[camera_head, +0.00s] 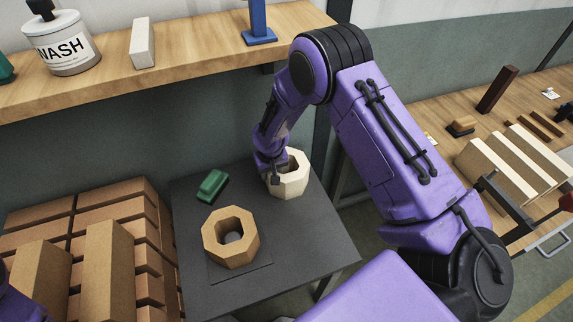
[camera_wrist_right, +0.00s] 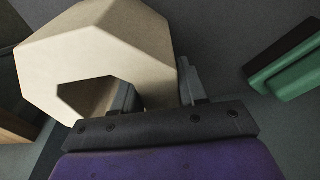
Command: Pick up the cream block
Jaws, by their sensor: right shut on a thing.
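The cream block (camera_head: 292,178) is a hollow octagonal piece at the back right of the dark grey table (camera_head: 320,235). In the right wrist view the cream block (camera_wrist_right: 115,40) fills the upper left, with its opening facing the camera. My right gripper (camera_head: 272,178) is at the block's left side, shut on its wall. The fingers show partly in the right wrist view (camera_wrist_right: 160,95); the block hides the rest. I cannot tell whether the block touches the table. A bit of purple arm shows at the lower left edge, but the left gripper is out of view.
A tan octagonal block (camera_head: 231,238) stands at the table's front. A green block (camera_head: 211,186) lies left of my right gripper. Stacked bricks (camera_head: 110,235) rise beside the table's left edge. A wooden shelf (camera_head: 190,62) runs above the back. The table's right front is clear.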

